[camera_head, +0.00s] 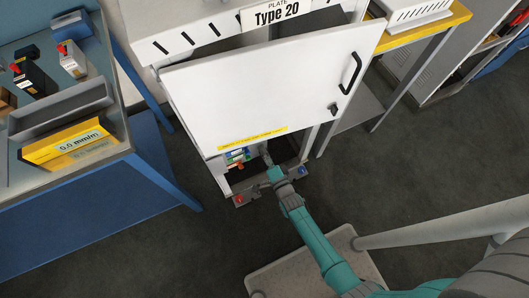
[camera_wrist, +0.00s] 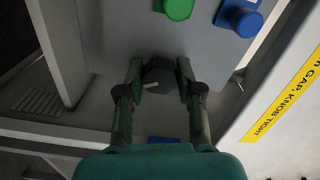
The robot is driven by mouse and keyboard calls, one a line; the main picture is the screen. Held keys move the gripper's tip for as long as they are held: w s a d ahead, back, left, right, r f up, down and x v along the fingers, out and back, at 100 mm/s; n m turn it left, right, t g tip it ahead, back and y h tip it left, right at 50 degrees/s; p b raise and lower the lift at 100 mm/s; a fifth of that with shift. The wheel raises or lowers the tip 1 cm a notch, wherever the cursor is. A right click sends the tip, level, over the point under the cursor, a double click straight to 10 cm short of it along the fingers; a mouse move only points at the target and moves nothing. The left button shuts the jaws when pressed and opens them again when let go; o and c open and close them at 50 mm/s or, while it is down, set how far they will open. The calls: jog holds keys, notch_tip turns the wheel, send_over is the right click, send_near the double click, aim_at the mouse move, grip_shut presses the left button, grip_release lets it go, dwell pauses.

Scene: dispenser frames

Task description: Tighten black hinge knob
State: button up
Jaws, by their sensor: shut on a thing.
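The black hinge knob (camera_wrist: 158,73) is in the middle of the wrist view, with a pale pointer mark on its lower side. My gripper (camera_wrist: 160,84) has a finger on each side of it and is shut on it. In the head view my gripper (camera_head: 273,174) reaches in under the white door (camera_head: 270,90), at the lower part of the cabinet. The knob cannot be made out there. The door has a black handle and a yellow label strip (camera_head: 252,139), which also shows in the wrist view (camera_wrist: 290,98).
A green knob (camera_wrist: 179,8) and a blue knob (camera_wrist: 240,17) sit close above my gripper in the wrist view. A blue workbench (camera_head: 110,165) with a yellow box (camera_head: 70,145) stands at the left. A yellow-edged table (camera_head: 430,27) stands at the right.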

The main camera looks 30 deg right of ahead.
jog(key=m, duration=0.5)
jog(key=shift+m, duration=0.4)
jog(key=shift+d, duration=0.1)
jog(key=o, duration=1.2)
jog(key=shift+c, duration=0.2)
jog(key=s, duration=1.2)
